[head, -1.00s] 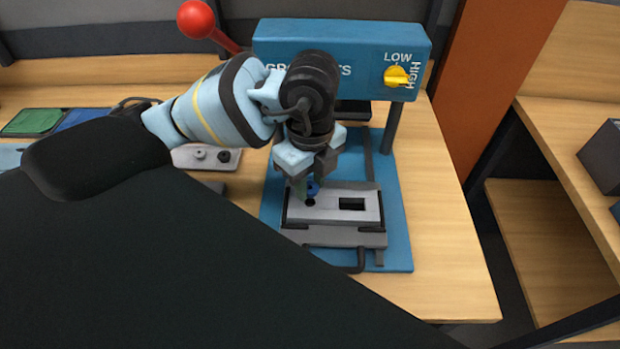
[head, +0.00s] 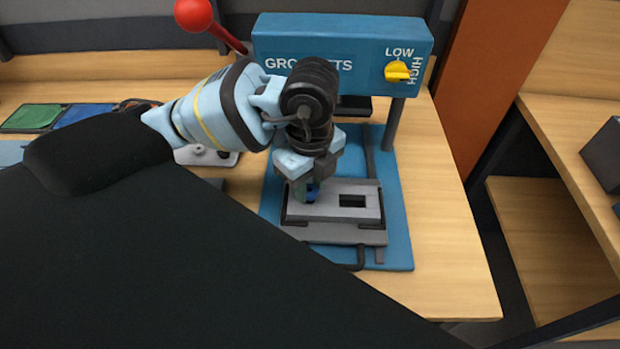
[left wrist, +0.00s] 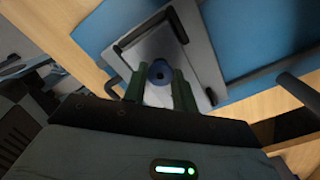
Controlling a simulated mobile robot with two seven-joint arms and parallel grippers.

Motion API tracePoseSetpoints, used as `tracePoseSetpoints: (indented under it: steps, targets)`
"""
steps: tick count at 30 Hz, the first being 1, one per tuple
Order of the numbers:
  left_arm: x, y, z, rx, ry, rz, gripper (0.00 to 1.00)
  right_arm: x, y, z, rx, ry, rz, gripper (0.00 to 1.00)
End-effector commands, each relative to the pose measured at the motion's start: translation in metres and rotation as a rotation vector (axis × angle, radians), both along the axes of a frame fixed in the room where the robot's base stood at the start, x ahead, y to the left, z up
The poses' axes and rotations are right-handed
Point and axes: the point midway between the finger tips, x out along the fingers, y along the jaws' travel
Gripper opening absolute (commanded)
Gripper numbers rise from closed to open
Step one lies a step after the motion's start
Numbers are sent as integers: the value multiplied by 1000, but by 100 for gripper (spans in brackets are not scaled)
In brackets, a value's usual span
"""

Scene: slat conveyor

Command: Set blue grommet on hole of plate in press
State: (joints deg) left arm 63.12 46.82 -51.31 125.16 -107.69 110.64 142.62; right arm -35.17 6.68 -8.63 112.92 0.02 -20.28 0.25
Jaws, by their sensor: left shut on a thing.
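My left gripper (head: 306,192) points down over the left part of the plate (head: 325,206) in the press (head: 342,55). Its green fingers are shut on the blue grommet (head: 311,195). In the left wrist view the grommet (left wrist: 160,72) shows between the fingertips, a blue ring with a dark centre, in front of the grey plate (left wrist: 150,45). The plate's round hole is hidden behind the gripper and grommet. I cannot tell whether the grommet touches the plate. The plate's rectangular opening (head: 352,201) is clear to the right. My right gripper is not in view.
The press has a blue base (head: 400,235), a red ball lever (head: 194,14) at upper left and a yellow LOW/HIGH knob (head: 397,71). Green (head: 31,117) and blue (head: 82,113) trays lie at the far left. Bare table (head: 440,200) lies right of the press.

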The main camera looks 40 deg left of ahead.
Motion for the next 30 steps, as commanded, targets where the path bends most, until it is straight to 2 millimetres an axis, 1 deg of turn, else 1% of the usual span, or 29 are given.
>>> tracePoseSetpoints:
  steps: [16, 30]
  targets:
    - [0, 0, -6, -1, 0, 0, 7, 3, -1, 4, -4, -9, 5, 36]
    - [0, 0, -6, -1, 0, 0, 7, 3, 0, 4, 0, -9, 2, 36]
